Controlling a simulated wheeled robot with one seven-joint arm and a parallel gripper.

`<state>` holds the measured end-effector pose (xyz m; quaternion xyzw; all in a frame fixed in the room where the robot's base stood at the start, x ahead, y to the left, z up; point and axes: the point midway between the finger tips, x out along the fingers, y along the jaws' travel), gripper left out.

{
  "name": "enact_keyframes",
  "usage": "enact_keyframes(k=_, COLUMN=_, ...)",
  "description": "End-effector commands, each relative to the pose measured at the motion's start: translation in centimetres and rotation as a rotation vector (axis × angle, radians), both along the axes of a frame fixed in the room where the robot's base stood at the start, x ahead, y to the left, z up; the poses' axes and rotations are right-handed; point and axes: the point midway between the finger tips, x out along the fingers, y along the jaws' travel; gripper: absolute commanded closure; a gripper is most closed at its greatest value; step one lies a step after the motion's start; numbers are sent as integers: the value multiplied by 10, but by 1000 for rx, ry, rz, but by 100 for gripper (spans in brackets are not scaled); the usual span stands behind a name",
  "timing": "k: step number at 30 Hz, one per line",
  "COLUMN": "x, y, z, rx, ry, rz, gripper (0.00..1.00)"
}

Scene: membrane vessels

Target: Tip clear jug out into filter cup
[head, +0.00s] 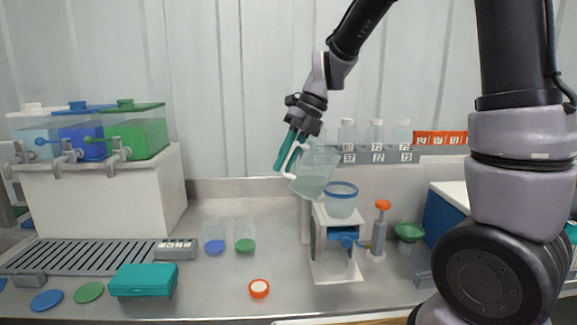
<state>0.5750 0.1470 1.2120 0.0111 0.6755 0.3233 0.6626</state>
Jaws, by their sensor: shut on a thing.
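My gripper (291,150) has teal fingers and is shut on the white handle of the clear jug (310,180). The jug is in the air at the upper left of the filter cup and looks tilted towards it. Pale liquid shows in its lower part. The filter cup (341,205) is clear with a blue rim and sits on top of a white stand (322,262) with a blue valve. I cannot tell whether any liquid is running out of the jug.
An orange-topped pump (380,230) and a green funnel (409,232) stand right of the stand. Numbered bottles (376,135) stand on a shelf behind. Coloured tanks (135,130) are at left above a drain grate (80,257). A teal box (143,281) and an orange-rimmed lid (259,288) lie in front.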

Motion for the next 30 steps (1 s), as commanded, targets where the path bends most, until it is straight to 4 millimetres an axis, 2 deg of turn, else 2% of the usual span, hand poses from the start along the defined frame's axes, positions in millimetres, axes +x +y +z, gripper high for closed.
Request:
enact_keyframes(k=8, x=4, y=-9, z=15, rx=307, ry=82, rz=-15, gripper=100)
enact_keyframes(k=14, x=8, y=-21, z=14, rx=513, ry=137, rz=-16, gripper=100)
enact_keyframes(k=30, x=12, y=-39, z=41, rx=736, ry=193, rz=-8, gripper=100)
